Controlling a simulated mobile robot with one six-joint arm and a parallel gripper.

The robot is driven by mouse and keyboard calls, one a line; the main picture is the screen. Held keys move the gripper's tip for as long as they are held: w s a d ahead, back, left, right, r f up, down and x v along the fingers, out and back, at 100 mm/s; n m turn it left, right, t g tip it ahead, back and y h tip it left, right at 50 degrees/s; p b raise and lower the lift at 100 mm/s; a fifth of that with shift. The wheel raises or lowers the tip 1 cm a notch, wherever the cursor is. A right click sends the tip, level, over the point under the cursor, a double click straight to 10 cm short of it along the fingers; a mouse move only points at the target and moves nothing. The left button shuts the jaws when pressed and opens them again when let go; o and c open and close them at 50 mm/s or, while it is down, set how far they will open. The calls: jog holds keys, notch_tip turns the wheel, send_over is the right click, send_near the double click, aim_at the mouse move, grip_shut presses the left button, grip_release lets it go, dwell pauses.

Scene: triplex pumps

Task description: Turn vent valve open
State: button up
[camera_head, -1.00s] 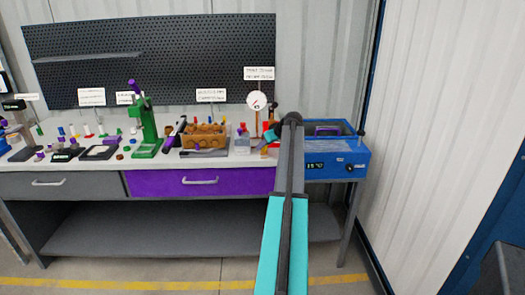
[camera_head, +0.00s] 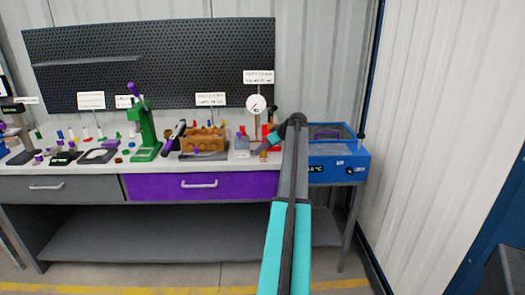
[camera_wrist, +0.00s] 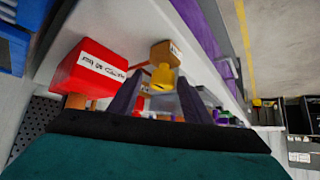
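A yellow knob (camera_wrist: 162,79) shows in the wrist view, with an orange-brown block (camera_wrist: 166,51) just beyond it. I take the knob to be the vent valve handle, but no readable label confirms this. My gripper (camera_wrist: 158,88) has two dark fingers spread apart, one on each side of the knob in the picture. I cannot tell whether either finger touches it. In the head view my gripper (camera_head: 257,150) reaches down to the bench's right end, close to a small brass-yellow piece (camera_head: 264,155). My arm hides part of this area.
A red box with a label (camera_wrist: 92,68) is left of the fingers in the wrist view. In the head view, a round gauge (camera_head: 256,104) stands behind my gripper, a whitish container (camera_head: 242,147) is left, and a blue bath (camera_head: 338,160) is right. The purple drawer (camera_head: 200,186) is below.

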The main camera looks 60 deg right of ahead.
jog(key=shift+a, duration=0.15)
jog(key=b+v, duration=0.1)
jog(key=v, duration=1.2)
jog(key=shift+s+r, duration=0.2)
jog(key=shift+s, duration=0.1)
